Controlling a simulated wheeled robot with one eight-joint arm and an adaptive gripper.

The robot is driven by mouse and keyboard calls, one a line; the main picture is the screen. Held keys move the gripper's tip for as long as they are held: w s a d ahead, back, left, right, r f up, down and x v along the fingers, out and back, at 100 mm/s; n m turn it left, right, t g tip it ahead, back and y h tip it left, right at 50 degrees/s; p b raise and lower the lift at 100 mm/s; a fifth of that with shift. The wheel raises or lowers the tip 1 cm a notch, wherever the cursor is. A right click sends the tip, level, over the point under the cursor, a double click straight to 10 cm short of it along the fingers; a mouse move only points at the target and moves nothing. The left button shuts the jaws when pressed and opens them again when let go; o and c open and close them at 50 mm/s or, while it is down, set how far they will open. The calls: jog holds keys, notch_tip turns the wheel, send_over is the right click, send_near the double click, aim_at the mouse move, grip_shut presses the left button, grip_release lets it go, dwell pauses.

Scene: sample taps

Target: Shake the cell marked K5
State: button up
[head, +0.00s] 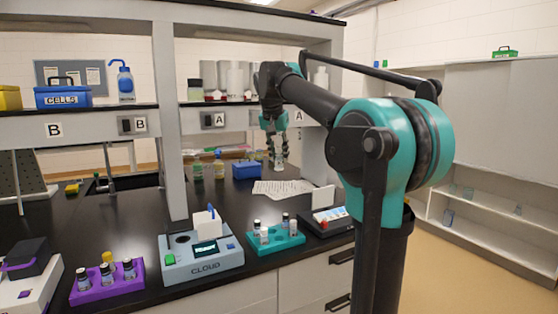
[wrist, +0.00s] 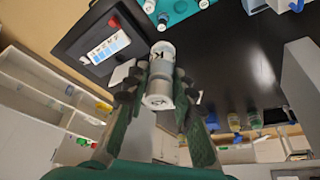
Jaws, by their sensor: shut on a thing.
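My gripper (head: 277,150) hangs above the bench near the white sheet in the head view. In the wrist view my gripper (wrist: 159,85) is shut on a small clear cell with a white label (wrist: 165,58). A letter K shows on the label; the rest of the marking is turned away or too small to read. The cell is off the bench, between both fingers. In the head view it is too small to make out clearly. A teal rack (head: 289,243) on the bench holds several other small vials.
A cloud-marked instrument (head: 210,262) stands left of the teal rack, and a purple rack (head: 88,297) with vials is farther left. A black device (head: 318,228) stands right of the teal rack. A blue box (head: 246,170) and bottles stand behind; a shelf runs above.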

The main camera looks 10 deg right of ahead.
aim_at(278, 157)
notch_tip(278, 157, down, 4)
jog(key=shift+r, duration=0.2)
notch_tip(278, 157, up, 5)
jog(key=shift+r, duration=0.15)
notch_tip(278, 157, down, 5)
jog(key=shift+r, duration=0.1)
notch_tip(278, 157, up, 4)
jog(key=shift+r, duration=0.25)
notch_tip(278, 157, down, 5)
jog(key=shift+r, duration=0.1)
